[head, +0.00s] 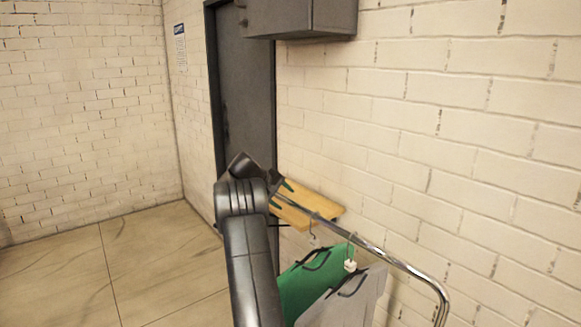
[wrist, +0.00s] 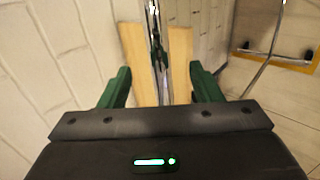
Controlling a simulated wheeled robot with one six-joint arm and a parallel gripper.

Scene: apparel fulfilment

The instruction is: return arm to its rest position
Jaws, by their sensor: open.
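My gripper (head: 280,194) is at the end of my black arm in the middle of the head view, close to the left part of a chrome rail (head: 385,255). In the wrist view its two green fingers (wrist: 160,80) stand wide apart with nothing held between them. The rail (wrist: 154,40) runs lengthwise through the gap in that picture; I cannot tell how far beyond the fingertips it is. A wooden shelf (head: 325,202) shows beside the rail, and its light boards (wrist: 136,60) show behind the gap in the wrist view.
A green garment (head: 305,280) and a grey garment (head: 345,300) hang from the rail at lower right. A white brick wall (head: 470,130) is close on the right. A grey cabinet (head: 300,18) juts out above. The tiled floor (head: 90,265) at left is clear.

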